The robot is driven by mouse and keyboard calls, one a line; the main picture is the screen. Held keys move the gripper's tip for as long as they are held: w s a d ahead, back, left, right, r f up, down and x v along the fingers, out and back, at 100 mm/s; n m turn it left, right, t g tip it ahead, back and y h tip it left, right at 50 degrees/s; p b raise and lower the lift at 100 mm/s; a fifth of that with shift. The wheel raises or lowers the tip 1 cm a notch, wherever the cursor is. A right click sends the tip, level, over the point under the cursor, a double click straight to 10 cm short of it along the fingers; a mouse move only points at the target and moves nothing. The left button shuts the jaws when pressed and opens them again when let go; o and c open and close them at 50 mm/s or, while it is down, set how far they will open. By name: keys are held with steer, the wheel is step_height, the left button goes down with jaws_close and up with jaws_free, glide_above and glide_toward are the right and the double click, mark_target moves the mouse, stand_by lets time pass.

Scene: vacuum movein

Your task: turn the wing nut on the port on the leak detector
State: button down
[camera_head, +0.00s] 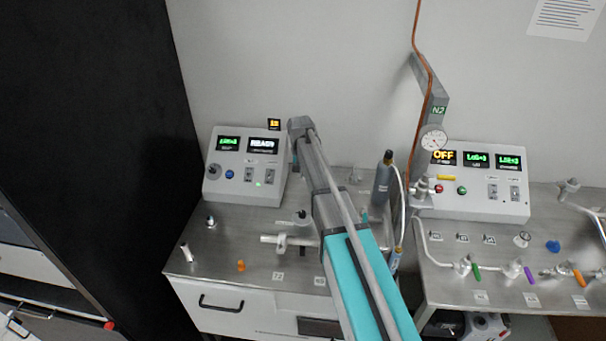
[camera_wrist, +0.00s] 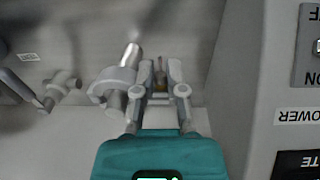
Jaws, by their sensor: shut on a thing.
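The leak detector (camera_head: 245,165) stands at the back left of the bench, a white sloped box with lit displays. In the wrist view a metal port (camera_wrist: 130,56) with a pale clamp ring (camera_wrist: 110,84) lies just left of my fingers. My gripper (camera_wrist: 160,74) is shut on a small brass-coloured piece, the wing nut (camera_wrist: 160,71), which shows narrowly between the fingertips. The fingers hide most of its shape. In the head view my arm crosses the bench and hides the gripper and the nut.
The detector's panel edge with switch labels (camera_wrist: 296,116) is close at the right in the wrist view. A white fitting (camera_wrist: 62,85) stands at the left. In the head view, a dark bottle (camera_head: 383,180) and a second control box (camera_head: 480,185) stand right of my arm.

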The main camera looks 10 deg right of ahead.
steer(key=h, duration=0.1)
steer(key=h+b, duration=0.1)
steer(key=g+h, duration=0.1)
steer(key=shift+w+a+f+b, duration=0.15)
steer(key=shift+a+f+b, duration=0.05)
steer(key=shift+a+b, duration=0.1)
steer(key=shift+g+h+b, duration=0.4)
steer(key=shift+h+b, duration=0.2)
steer(key=shift+h, duration=0.5)
steer(key=shift+r, duration=0.1)
stand_by(0.7)
steer(key=c, duration=1)
jaws_free()
steer(key=shift+d+r+p, duration=0.1)
steer(key=shift+p, duration=0.25)
